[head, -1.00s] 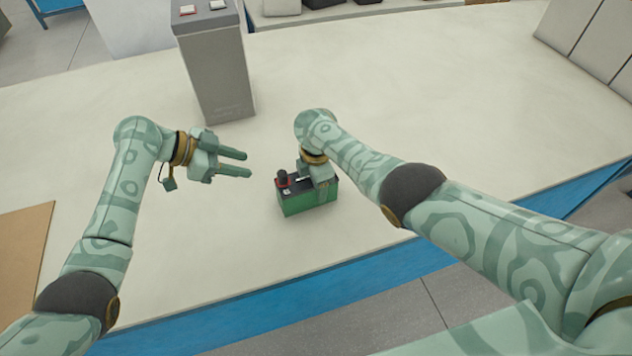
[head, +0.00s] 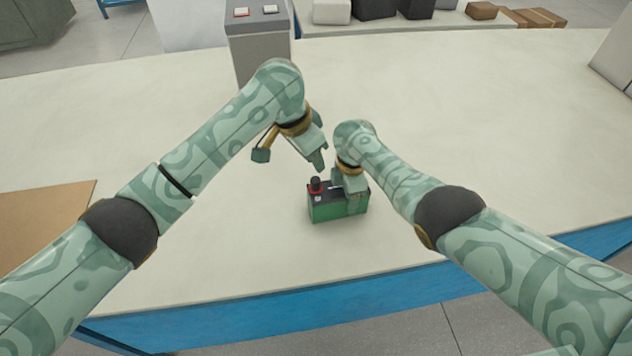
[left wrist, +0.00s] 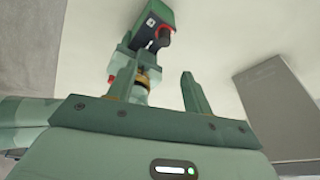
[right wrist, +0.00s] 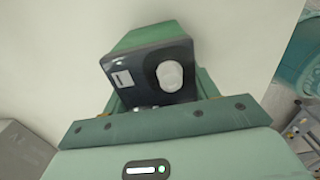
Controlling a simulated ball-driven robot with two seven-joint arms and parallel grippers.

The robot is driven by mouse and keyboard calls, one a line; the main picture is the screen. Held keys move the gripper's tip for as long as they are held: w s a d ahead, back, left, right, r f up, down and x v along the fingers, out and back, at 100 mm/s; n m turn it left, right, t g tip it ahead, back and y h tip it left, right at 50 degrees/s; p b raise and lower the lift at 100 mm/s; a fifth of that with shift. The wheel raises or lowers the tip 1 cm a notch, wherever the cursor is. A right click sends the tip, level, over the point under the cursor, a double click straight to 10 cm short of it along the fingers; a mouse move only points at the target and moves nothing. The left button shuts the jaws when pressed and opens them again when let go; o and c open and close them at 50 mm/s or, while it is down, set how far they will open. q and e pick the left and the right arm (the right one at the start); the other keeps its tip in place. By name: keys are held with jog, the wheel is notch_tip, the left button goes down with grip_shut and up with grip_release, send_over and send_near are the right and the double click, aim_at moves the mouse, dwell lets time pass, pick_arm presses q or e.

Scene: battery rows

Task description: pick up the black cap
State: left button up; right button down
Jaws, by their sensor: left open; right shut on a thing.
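The black cap (head: 316,184) stands upright on the left end of the green battery's top, above a red ring. It also shows in the left wrist view (left wrist: 163,39). The green battery (head: 332,211) with a dark top stands on the pale table. My right gripper (head: 353,195) is shut on the battery's right part. In the right wrist view the battery (right wrist: 150,62) shows a bare silver terminal, and the cap is not visible. My left gripper (head: 318,162) is open, just above and behind the cap, apart from it, fingers pointing down.
A grey post with a red and a white button (head: 258,45) stands behind my left arm. A brown board (head: 45,215) lies at the left. The table (head: 480,130) is clear to the right; its blue front edge (head: 290,305) is close.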

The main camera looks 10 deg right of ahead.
pick_arm(q)
jog(key=n, duration=0.3)
send_over(314, 180)
jog(key=f, duration=0.4)
jog(key=s+f, duration=0.1)
jog(key=f, duration=0.1)
jog(key=shift+a, duration=0.35)
jog(key=x, duration=0.5)
jog(key=shift+a+f, duration=0.25)
jog(key=shift+f, duration=0.25)
jog(key=shift+c, duration=0.3)
jog(key=c, duration=1)
